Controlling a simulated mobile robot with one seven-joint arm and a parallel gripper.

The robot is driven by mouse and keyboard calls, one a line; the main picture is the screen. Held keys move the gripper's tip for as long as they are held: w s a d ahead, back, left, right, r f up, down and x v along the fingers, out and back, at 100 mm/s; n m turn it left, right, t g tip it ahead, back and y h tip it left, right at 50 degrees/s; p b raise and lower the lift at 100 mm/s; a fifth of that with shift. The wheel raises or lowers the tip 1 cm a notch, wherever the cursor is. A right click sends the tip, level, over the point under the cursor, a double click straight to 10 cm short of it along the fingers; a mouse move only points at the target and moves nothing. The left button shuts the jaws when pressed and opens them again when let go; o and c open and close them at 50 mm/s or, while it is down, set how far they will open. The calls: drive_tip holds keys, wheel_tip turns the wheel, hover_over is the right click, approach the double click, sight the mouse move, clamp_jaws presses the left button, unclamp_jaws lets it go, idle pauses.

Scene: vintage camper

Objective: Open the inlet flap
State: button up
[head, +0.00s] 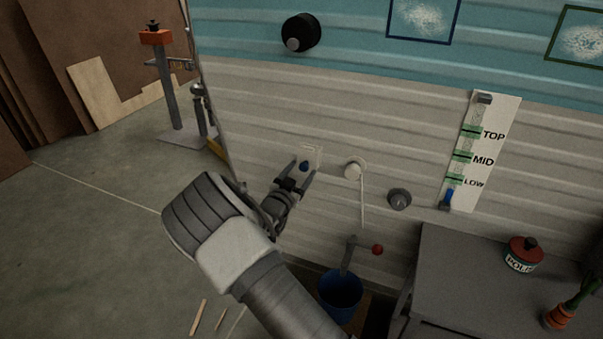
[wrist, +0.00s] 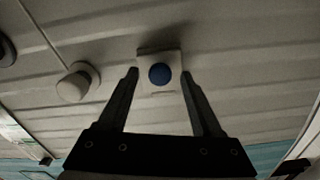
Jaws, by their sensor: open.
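A small white square fitting (head: 315,152) with a round blue part (head: 304,167) is on the camper's ribbed side wall, and looks like the inlet flap. In the wrist view the white fitting (wrist: 146,58) and its blue disc (wrist: 160,75) face the camera. I cannot tell whether the flap stands open or shut. My gripper (head: 299,172) is open in front of it. In the wrist view the two fingertips of the gripper (wrist: 160,72) lie on either side of the blue disc, with nothing held between them. Whether they touch the fitting is unclear.
A white round fitting (head: 354,168) with a hanging cord and a grey knob (head: 399,199) are to the right on the wall. A level gauge (head: 500,115) is further right. A blue bucket (head: 340,298) and a grey cabinet (head: 450,265) are below. The floor at left is mostly clear.

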drive_tip(key=shift+w+d, duration=0.15)
drive_tip(key=shift+w, duration=0.25)
drive_tip(key=shift+c, duration=0.3)
clamp_jaws()
idle(0.9)
